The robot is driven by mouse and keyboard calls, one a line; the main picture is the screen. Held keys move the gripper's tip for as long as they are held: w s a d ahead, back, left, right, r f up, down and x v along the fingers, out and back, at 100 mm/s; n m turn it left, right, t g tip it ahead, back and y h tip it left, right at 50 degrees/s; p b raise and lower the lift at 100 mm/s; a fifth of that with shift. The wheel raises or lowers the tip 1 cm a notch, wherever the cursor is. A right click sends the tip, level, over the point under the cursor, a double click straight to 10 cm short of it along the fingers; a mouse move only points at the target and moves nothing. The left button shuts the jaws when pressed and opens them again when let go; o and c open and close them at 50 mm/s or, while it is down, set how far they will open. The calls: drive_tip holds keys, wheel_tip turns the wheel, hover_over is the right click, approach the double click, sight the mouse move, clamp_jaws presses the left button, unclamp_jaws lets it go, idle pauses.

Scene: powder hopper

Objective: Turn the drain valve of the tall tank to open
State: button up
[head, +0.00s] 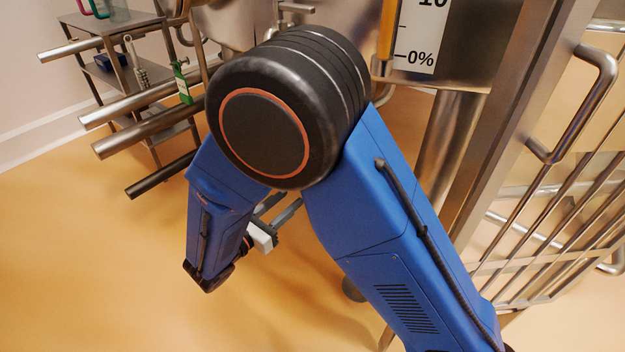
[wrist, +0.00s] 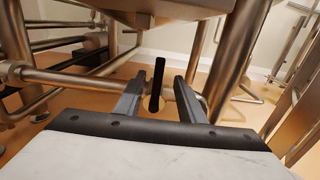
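A black lever handle (wrist: 157,92), seemingly the drain valve's, stands upright in the middle of the wrist view. My gripper (wrist: 160,78) is open, with one finger to the left and one to the right of the handle and a visible gap on each side. I cannot tell how deep the handle is between the fingers. In the head view my gripper (head: 280,207) is partly hidden below my arm, and no handle shows there. A steel vessel (head: 465,65) with a percent scale (head: 416,40) is at the upper right; it may be the tall tank.
Horizontal steel pipes (head: 130,138) stick out at left, near a shelf rack (head: 150,72). A barred steel gate (head: 560,210) stands at right. Steel legs (wrist: 237,45) and a pipe (wrist: 60,78) flank my gripper. The orange floor (head: 90,270) is clear at lower left.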

drive_tip(key=x, duration=1.1)
drive_tip(key=shift+w+d, duration=0.1)
clamp_jaws()
